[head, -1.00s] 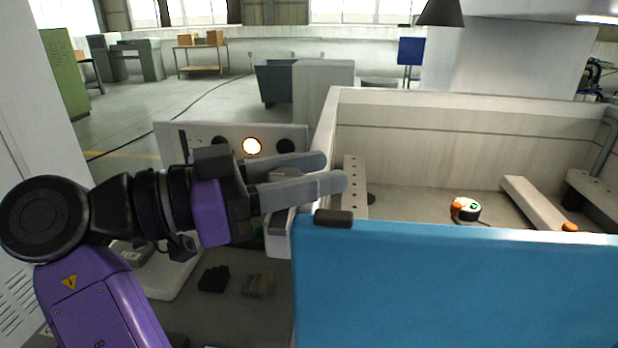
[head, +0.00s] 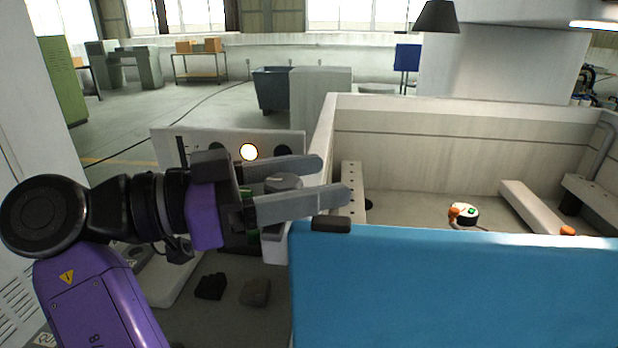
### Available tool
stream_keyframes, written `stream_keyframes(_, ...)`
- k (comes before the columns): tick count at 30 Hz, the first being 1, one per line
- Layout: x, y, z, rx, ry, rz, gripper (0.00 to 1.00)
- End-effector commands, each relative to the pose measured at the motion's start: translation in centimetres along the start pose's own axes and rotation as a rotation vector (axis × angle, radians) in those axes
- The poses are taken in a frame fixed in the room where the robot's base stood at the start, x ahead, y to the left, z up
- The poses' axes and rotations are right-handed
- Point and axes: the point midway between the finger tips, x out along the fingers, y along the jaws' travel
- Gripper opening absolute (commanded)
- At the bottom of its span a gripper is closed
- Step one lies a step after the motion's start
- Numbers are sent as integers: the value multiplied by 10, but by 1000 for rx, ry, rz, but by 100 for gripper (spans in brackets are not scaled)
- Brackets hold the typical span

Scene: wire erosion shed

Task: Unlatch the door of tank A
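The blue door (head: 450,285) forms the near wall of the pale tank (head: 415,118). A dark block (head: 331,224) sits on the door's top left corner. My gripper (head: 333,180) points right, open, with its fingers above the tank's near left corner. A grey rounded piece (head: 284,182) shows in the gap between the fingers, partly covered by them. A white block (head: 274,246) stands below it, beside the door's left edge. I cannot tell which piece is the latch. No contact of the fingers with anything is clear.
A panel (head: 215,140) with a lit round lamp (head: 249,152) stands behind my gripper. Inside the tank are a perforated rail (head: 352,190), a white and orange device (head: 463,213) and a bar (head: 535,206). Two dark lumps lie on the surface below my gripper.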

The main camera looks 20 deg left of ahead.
Motion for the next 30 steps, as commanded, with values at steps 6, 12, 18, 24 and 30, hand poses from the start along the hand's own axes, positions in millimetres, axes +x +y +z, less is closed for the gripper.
stream_keyframes(6, -8, -1, 0, 1, 1, -3, 59)
stream_keyframes(12, -39, -1, 0, 0, 1, -3, 59)
stream_keyframes(18, -67, -1, 1, -1, 0, -2, 59)
stream_keyframes(24, -78, 0, 0, 0, 0, 0, 59)
stream_keyframes(30, -78, 0, 0, 1, 0, 1, 59)
